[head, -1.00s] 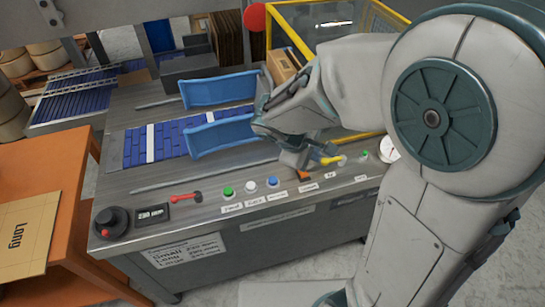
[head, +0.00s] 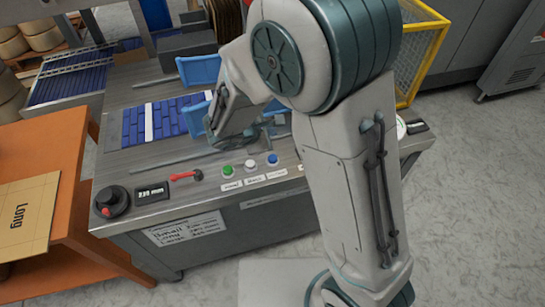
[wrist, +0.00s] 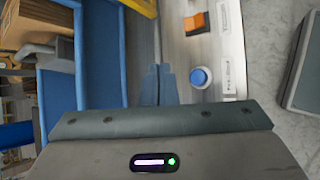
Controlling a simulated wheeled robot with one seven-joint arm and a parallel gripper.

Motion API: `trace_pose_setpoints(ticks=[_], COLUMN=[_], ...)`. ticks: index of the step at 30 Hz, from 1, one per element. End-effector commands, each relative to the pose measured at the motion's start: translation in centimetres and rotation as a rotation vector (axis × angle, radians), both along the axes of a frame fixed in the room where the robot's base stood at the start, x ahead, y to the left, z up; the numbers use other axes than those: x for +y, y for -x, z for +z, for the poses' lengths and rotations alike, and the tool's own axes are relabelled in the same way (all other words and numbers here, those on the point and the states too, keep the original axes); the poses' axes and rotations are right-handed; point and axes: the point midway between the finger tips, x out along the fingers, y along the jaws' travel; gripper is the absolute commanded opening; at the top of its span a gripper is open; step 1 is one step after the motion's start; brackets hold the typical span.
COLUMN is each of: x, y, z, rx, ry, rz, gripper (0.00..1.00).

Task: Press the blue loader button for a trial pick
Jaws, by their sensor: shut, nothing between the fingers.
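The blue button (head: 272,160) is the right one of three visible buttons on the front strip of the machine. It also shows in the wrist view (wrist: 201,77), just right of my fingertips. My gripper (wrist: 157,80) is shut and empty, its fingers together. In the head view my gripper (head: 254,139) is behind the button row, a little left of the blue button and apart from it. The blue button is uncovered. Its printed label is too small to read.
A green button (head: 227,170) and a white button (head: 250,165) sit left of it. Further left are a red lever (head: 186,175), a display (head: 151,192) and a black knob (head: 111,202). An orange block (wrist: 195,23) shows in the wrist view. Blue guide rails (head: 197,70) stand behind.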

Motion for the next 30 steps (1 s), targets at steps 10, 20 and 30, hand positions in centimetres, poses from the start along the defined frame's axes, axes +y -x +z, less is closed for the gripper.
trace_pose_setpoints(ticks=[10,20,30], x=[0.0,0.0,0.0], y=[0.1,0.0,0.0], z=[-4.3,-8.2,-8.4], rx=[0.003,0.000,0.000], ry=[0.001,0.000,0.000], rz=[0.000,0.000,0.000], gripper=[0.00,0.00,0.00])
